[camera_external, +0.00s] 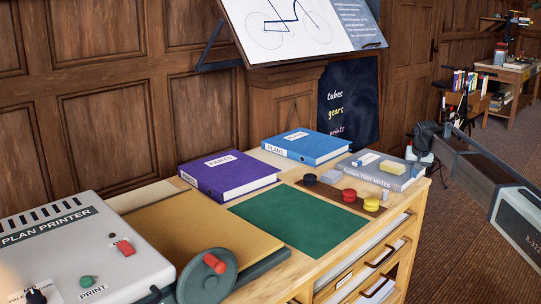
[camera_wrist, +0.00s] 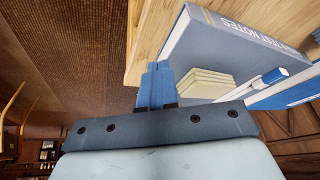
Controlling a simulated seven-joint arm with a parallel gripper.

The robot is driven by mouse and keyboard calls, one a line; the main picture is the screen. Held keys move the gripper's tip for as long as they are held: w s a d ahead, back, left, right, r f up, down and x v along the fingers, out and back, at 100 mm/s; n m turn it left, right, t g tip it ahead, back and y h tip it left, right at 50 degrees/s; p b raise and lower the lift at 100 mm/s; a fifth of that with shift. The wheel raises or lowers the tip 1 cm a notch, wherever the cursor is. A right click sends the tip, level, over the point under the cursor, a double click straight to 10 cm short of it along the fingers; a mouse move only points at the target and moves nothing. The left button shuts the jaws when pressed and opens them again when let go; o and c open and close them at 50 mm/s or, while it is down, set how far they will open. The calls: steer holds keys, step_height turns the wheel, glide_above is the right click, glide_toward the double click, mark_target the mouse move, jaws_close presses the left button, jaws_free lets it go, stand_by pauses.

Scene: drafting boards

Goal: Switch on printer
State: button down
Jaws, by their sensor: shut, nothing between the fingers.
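The pale grey plan printer (camera_external: 45,262) stands at the front left of the desk in the external view, partly cut off by the frame. Its top carries a red switch (camera_external: 122,246), a green PRINT button (camera_external: 87,282) and a black knob (camera_external: 35,296). I cannot tell whether the switch is on or off. My gripper (camera_external: 411,153) is at the far right end of the desk, beside the grey test notes book (camera_external: 372,176) and far from the printer. In the wrist view its blue fingers (camera_wrist: 156,84) are shut and empty. The printer is outside the wrist view.
A dark wheel with a red handle (camera_external: 214,263) is beside the printer. Purple (camera_external: 228,177) and blue (camera_external: 304,148) books lie along the back. A green mat (camera_external: 300,218) is bare. Several round pieces sit in a brown tray (camera_external: 325,191). A tilted drafting board overhangs behind.

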steer(key=s+a+r+n+y, duration=0.1)
steer(key=s+a+r+n, duration=0.15)
steer(key=a, duration=1.25)
steer(key=s+a+r+n, duration=0.15)
steer(key=a+r, duration=0.25)
steer(key=a, duration=1)
steer(key=s+a+r+n+g, duration=0.15)
steer(key=s+a, duration=0.25)
steer(key=a, duration=0.4)
steer(key=s+a+r+y, duration=0.1)
steer(key=s+a+r, duration=0.1)
steer(key=s+a, duration=0.35)
steer(key=s+a+r+n, duration=0.1)
steer(key=s+a+r, duration=0.15)
steer(key=a, duration=0.75)
step_height(320, 180, up, 13)
steer(key=n+g, duration=0.2)
steer(key=n, duration=0.3)
glide_above(123, 244)
steer(key=s+d, duration=0.2)
steer(key=shift+w+a+r, duration=0.15)
steer(key=shift+w+r, duration=0.05)
steer(key=f, duration=0.4)
steer(key=w+a+f, duration=0.1)
steer(key=f, duration=0.8)
steer(key=shift+w+a, duration=0.15)
steer(key=shift+f, duration=0.45)
